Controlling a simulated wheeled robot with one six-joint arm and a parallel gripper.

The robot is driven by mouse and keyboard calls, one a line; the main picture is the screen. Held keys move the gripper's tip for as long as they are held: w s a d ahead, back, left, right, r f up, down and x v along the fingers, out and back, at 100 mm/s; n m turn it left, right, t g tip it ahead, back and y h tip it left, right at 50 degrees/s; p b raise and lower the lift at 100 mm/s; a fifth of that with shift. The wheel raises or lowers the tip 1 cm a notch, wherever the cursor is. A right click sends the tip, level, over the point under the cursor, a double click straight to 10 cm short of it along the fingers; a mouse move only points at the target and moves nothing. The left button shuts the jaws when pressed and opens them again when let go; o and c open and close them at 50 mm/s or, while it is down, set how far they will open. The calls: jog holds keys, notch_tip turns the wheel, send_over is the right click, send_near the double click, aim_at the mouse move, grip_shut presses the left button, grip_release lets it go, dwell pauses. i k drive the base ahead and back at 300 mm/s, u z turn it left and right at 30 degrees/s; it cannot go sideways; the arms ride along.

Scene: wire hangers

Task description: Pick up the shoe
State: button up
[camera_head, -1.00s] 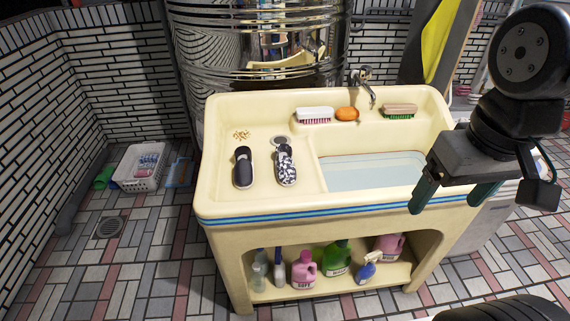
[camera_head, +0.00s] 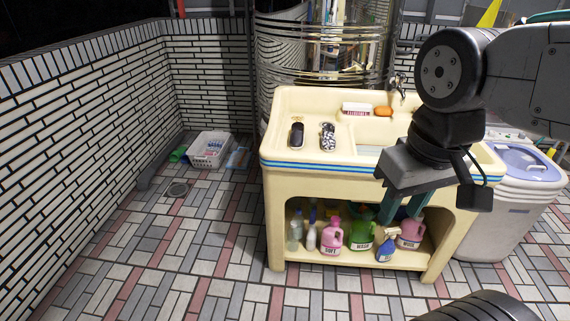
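Two shoes sit side by side on the left ledge of the cream sink (camera_head: 345,179). The left one is a plain dark shoe (camera_head: 297,134) with a light sole edge. The right one is a black-and-white patterned shoe (camera_head: 328,139). My gripper (camera_head: 402,209) is at the right, in front of the sink, its green fingers pointing down and apart. It is open and empty, away from both shoes. My arm hides the right part of the sink basin.
A brush (camera_head: 356,108) and an orange soap (camera_head: 384,112) lie on the sink's back ledge. Several bottles, including a pink one (camera_head: 332,237), stand on the shelf below. A white basket (camera_head: 208,150) is on the floor at left. A lidded bin (camera_head: 522,190) stands at right. The front-left floor is clear.

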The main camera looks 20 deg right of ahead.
aim_at(328, 141)
jog(key=u, duration=0.35)
jog(key=k, duration=0.2)
jog(key=z, duration=1.35)
jog(key=i, duration=1.25)
jog(key=u, duration=0.4)
jog(key=i, duration=0.55)
jog(key=u, duration=0.55)
